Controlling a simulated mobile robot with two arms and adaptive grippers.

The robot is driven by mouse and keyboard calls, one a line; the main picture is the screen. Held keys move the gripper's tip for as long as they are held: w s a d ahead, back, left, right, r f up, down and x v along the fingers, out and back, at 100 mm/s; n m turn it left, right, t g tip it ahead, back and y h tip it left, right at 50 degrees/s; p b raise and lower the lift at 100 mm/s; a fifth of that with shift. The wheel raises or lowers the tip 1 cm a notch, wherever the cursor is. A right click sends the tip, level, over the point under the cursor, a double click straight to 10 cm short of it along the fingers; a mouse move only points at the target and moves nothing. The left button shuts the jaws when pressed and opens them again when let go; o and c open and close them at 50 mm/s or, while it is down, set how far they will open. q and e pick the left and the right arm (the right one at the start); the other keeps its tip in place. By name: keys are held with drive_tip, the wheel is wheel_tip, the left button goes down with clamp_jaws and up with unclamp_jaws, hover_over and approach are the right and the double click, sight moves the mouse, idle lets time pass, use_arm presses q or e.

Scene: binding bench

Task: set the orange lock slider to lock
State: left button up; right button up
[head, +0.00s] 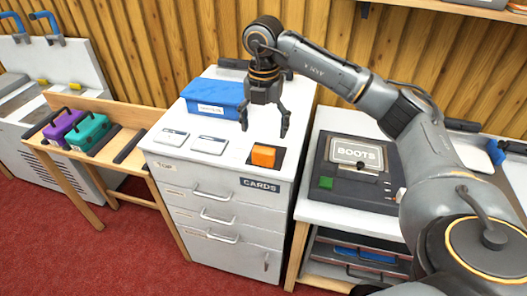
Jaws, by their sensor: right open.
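The orange lock slider (263,156) is a small block on a dark track (280,157) set in the front right of the white drawer cabinet's top. It sits toward the left of the track, with dark track showing to its right. I can make out no lock marking beside it. My right gripper (264,128) points down above and behind the slider in the picture. Its two fingers are spread with nothing between them, and it looks clear of the slider. My left gripper is not in view.
Two white cards (210,144) and a blue case (214,97) lie on the cabinet top, left of the slider. A dark panel with a "BOOTS" plate (357,153) stands on the right bench. Purple (64,127) and teal (88,132) boxes are at the left.

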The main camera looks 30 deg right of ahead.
sight(264, 150)
wheel_tip(264, 150, down, 9)
drive_tip(key=shift+f+p, duration=0.1)
drive_tip(key=shift+p, duration=0.65)
clamp_jaws()
drive_tip(key=w+d+b, duration=0.1)
drive_tip(key=w+d, duration=0.2)
drive_tip(key=shift+d, duration=0.35)
drive_tip(key=shift+a+r, duration=0.15)
drive_tip(key=shift+r, duration=0.05)
drive_tip(key=shift+c, duration=1.1)
unclamp_jaws()
drive_tip(key=shift+o, duration=1.1)
drive_tip(key=shift+f, duration=0.15)
